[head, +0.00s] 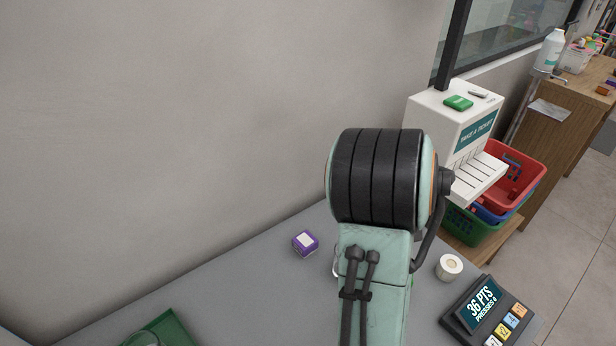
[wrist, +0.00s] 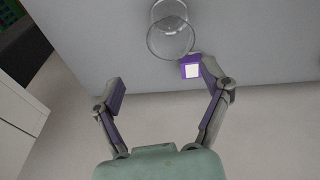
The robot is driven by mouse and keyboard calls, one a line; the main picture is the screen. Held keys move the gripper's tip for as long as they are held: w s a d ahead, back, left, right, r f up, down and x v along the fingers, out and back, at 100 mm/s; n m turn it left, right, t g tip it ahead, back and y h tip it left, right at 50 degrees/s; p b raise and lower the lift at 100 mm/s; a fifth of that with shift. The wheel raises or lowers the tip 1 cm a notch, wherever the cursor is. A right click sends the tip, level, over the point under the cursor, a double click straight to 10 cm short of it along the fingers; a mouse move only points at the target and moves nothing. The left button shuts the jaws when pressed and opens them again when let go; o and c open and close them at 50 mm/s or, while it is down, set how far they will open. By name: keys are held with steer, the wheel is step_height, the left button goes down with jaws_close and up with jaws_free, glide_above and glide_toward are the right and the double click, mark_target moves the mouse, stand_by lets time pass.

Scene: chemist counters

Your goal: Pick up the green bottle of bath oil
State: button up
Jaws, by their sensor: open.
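I cannot make out a green bottle of bath oil in either view. My gripper (wrist: 163,76) shows in the wrist view with its two fingers spread wide and nothing between them. A clear glass vessel (wrist: 171,30) stands beyond the fingertips at the top of that view. A small purple box with a white label (wrist: 190,68) is close to the right fingertip; I cannot tell whether they touch. The purple box also shows on the grey counter in the head view (head: 305,243). In the head view my arm hides the gripper and part of the counter.
A green tray (head: 178,326) is at the lower left. A white roll (head: 449,267) and a card terminal (head: 487,312) are at the right. Stacked baskets (head: 525,172) and a white bottle (head: 551,50) are farther right.

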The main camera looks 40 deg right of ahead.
steer(key=s+d+f+m, duration=0.1)
steer(key=s+f, duration=0.1)
steer(key=s, duration=0.1)
steer(key=s+d+f+g, duration=0.1)
steer(key=s+d+f, duration=0.1)
steer(key=s+f, duration=0.1)
steer(key=s+d+f+m+g, duration=0.1)
steer(key=s+d+f, duration=0.1)
steer(key=s, duration=0.1)
steer(key=shift+f+m+y, duration=0.15)
steer(key=shift+m+y, duration=0.15)
steer(key=shift+s+f, duration=0.2)
steer(key=shift+f, duration=0.1)
step_height(320, 180, down, 6)
steer(key=c, duration=1.3)
